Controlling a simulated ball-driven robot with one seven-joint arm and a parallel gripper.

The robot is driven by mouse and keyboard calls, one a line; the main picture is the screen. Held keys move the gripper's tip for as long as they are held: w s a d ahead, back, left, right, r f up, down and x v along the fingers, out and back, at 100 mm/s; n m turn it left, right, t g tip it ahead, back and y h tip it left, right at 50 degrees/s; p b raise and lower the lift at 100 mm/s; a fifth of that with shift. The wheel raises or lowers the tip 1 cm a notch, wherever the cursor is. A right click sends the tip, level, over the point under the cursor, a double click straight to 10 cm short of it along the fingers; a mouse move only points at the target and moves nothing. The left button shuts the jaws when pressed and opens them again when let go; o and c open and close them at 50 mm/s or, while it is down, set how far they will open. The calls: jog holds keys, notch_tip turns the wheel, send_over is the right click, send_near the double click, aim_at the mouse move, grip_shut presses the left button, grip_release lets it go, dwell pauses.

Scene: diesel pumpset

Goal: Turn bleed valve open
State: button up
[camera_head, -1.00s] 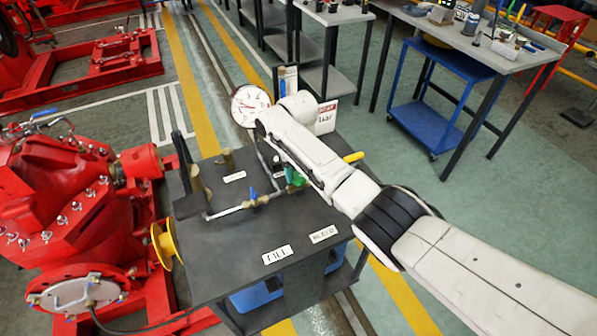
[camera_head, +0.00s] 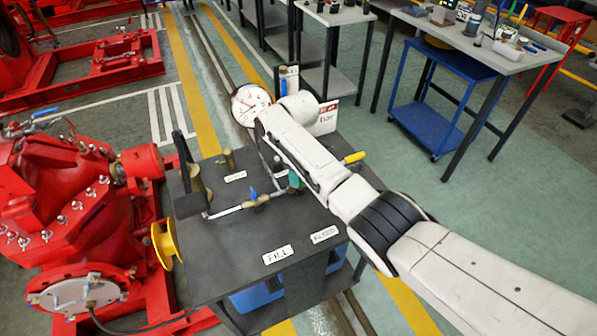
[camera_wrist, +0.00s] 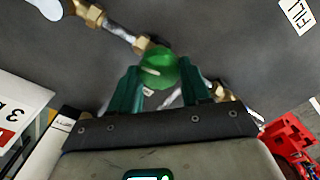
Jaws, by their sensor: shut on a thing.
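A round green knob (camera_wrist: 158,67), which I take to be the bleed valve's, sits on a pipe with brass fittings (camera_wrist: 145,43) in the wrist view. My gripper (camera_wrist: 160,80) has its two teal fingers on either side of the knob and is shut on it. A pale mark shows on the knob's face. In the head view my gripper (camera_head: 294,180) is mostly hidden by my arm, above the dark bench top (camera_head: 235,258). A BLEED label (camera_head: 325,235) lies on the bench top near the right edge.
A blue-handled valve (camera_head: 254,194) and brass fittings stand left of my gripper. A pressure gauge (camera_head: 250,104) rises behind. A yellow handle (camera_head: 354,157) sticks out at the right. A FILL label (camera_head: 277,255) marks the front. The red pump (camera_head: 70,205) is close on the left.

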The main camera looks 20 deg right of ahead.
jog(key=shift+n, duration=1.1)
jog(key=o, duration=1.1)
jog(key=shift+c, duration=0.2)
jog(key=shift+r, duration=0.1)
notch_tip(320, 180, up, 11)
jog(key=shift+f, duration=0.2)
